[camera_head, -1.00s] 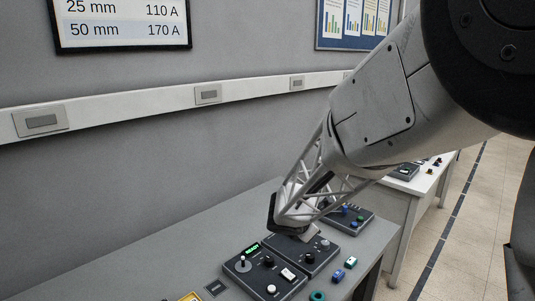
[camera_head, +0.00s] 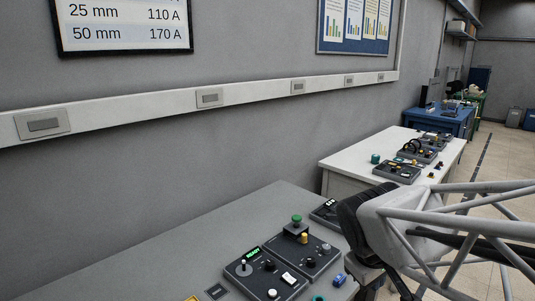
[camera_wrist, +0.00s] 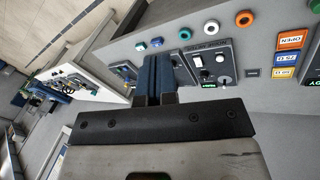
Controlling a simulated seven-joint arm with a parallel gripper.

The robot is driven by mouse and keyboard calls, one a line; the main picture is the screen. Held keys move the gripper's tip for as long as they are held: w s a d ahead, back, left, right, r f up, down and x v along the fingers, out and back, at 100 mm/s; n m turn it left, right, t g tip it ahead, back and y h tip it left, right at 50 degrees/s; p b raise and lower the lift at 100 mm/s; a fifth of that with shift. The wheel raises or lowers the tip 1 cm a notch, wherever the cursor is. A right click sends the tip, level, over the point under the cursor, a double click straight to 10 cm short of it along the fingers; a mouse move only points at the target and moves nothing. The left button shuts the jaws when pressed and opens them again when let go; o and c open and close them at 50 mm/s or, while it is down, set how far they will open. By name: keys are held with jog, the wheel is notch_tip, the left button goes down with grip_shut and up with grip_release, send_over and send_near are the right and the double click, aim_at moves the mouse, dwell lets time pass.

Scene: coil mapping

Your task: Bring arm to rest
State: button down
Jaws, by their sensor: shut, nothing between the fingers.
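My gripper (camera_wrist: 157,60) shows in the wrist view as two dark blue fingers pressed together with nothing between them. They are over the grey bench near the control boxes, with no visible hold on anything. In the head view my arm's pale lattice link and dark wrist are at the lower right, in front of the bench's right end; the fingertips cannot be made out there. A control box (camera_head: 266,278) with a green READY display stands on the grey bench (camera_head: 165,268). A second box (camera_head: 308,260) with a yellow knob stands beside it, a green-capped knob (camera_head: 296,219) behind.
Small blue (camera_head: 339,280) and green (camera_head: 318,298) parts lie at the bench's front edge. A white table (camera_head: 350,161) with more boxes and a blue bench (camera_head: 440,122) stand farther back. A trunking rail runs along the wall. The bench's left part is clear.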

jog(key=s+a+m+y, duration=0.2)
jog(key=s+m, duration=0.3)
jog(key=s, duration=0.4)
jog(key=shift+r+y, duration=0.3)
jog(key=shift+r, duration=0.05)
dwell(0.6)
